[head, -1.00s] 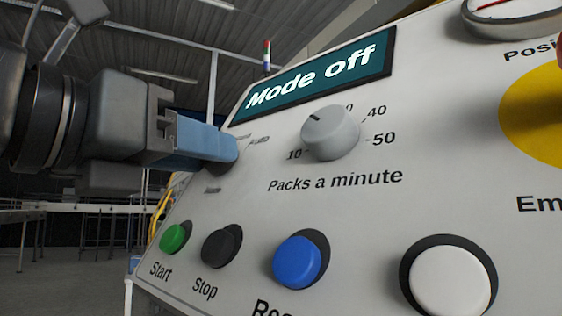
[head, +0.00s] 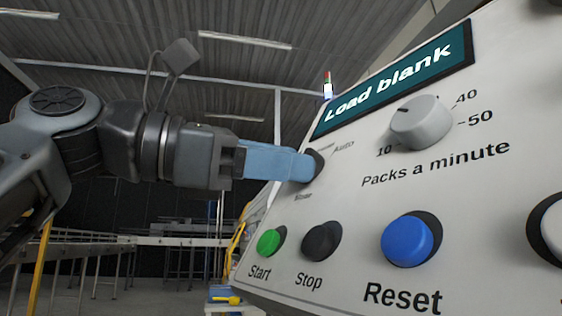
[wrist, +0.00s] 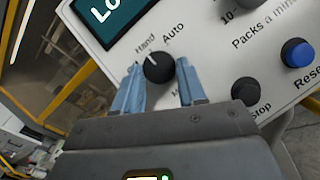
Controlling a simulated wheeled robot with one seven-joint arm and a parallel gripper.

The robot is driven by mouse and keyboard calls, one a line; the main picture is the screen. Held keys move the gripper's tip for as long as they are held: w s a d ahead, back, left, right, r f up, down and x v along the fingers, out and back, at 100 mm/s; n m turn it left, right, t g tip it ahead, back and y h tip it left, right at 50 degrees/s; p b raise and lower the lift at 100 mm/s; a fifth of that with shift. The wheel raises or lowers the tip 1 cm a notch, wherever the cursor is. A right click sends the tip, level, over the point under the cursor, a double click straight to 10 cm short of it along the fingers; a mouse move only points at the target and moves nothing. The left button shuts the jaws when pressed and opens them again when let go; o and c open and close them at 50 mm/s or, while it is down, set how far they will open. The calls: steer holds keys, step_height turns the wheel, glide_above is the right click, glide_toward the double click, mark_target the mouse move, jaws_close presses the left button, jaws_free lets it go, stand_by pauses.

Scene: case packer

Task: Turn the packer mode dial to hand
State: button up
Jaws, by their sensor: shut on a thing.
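The black mode dial (wrist: 159,69) sits on the panel in the wrist view, with labels Hand and Auto beside it. Its white mark points up and slightly left, toward Hand. A third label is partly hidden by my finger. My gripper (wrist: 159,72) has its blue fingers on either side of the dial and is shut on it. In the head view my gripper (head: 306,165) reaches the panel from the left, and its fingers cover most of the dial. The display (head: 400,80) reads "Load blank".
The packs-a-minute knob (head: 421,122) stands right of my gripper. Below are the green Start button (head: 269,242), the black Stop button (head: 321,242) and the blue Reset button (head: 407,240). Conveyors (head: 150,241) stand behind, at left.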

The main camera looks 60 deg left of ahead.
steer(key=shift+m, duration=0.3)
steer(key=o, duration=1.1)
steer(key=shift+c, duration=0.2)
steer(key=shift+s+a, duration=0.1)
steer(key=s+a, duration=0.1)
steer(key=s, duration=0.6)
steer(key=shift+s+a, duration=0.2)
